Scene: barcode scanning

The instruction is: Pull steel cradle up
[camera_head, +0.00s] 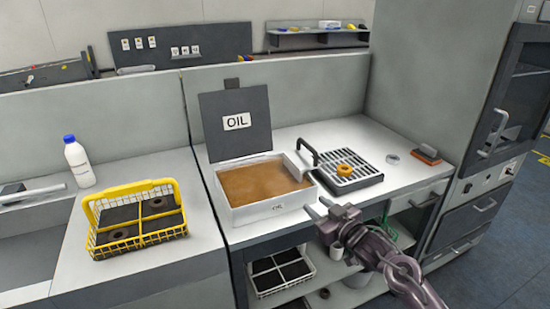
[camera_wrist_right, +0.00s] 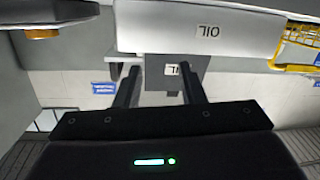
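The oil box (camera_head: 262,209) is a white open tank of brown oil with a raised grey lid (camera_head: 236,122) marked OIL. A steel plate with a black curved handle (camera_head: 309,153), apparently the steel cradle, shows at the box's right end; anything under the oil is hidden. My right gripper (camera_head: 318,206) is open and empty, in front of the box's right front corner and apart from the handle. In the right wrist view, its two dark fingers (camera_wrist_right: 160,75) stand apart, with the box (camera_wrist_right: 200,30) beyond them, upside down. My left gripper is not in view.
A draining grate (camera_head: 350,180) with an orange ring (camera_head: 345,169) lies right of the box. A yellow basket (camera_head: 135,220) holding dark rings stands left, near a white bottle (camera_head: 78,162). A grey cabinet (camera_head: 440,100) bounds the right side.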

